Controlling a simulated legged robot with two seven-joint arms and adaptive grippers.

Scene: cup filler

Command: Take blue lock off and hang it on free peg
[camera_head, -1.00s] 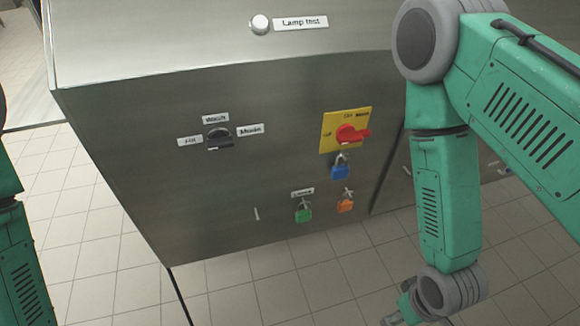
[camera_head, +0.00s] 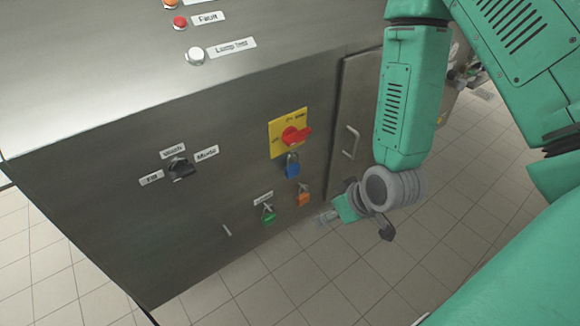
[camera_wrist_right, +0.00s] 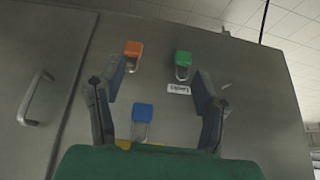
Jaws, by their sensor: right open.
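The blue lock (camera_head: 292,166) hangs just below the red switch (camera_head: 294,136) on its yellow plate. A green lock (camera_head: 268,214) and an orange lock (camera_head: 303,196) hang on pegs lower down. A bare peg (camera_head: 227,230) sticks out left of the green lock. My right gripper (camera_head: 332,213) is open and empty, to the right of and below the locks. In the right wrist view the blue lock (camera_wrist_right: 143,112) appears between the two open fingers (camera_wrist_right: 155,90), apart from them, with the orange lock (camera_wrist_right: 133,49) and green lock (camera_wrist_right: 183,59) beyond. My left gripper is out of view.
The black mode knob (camera_head: 181,169) sits on the panel's left part. A cabinet door with a handle (camera_head: 351,142) is right of the switch. Lamps, including a white one (camera_head: 196,56), are on the sloped top. Tiled floor lies below.

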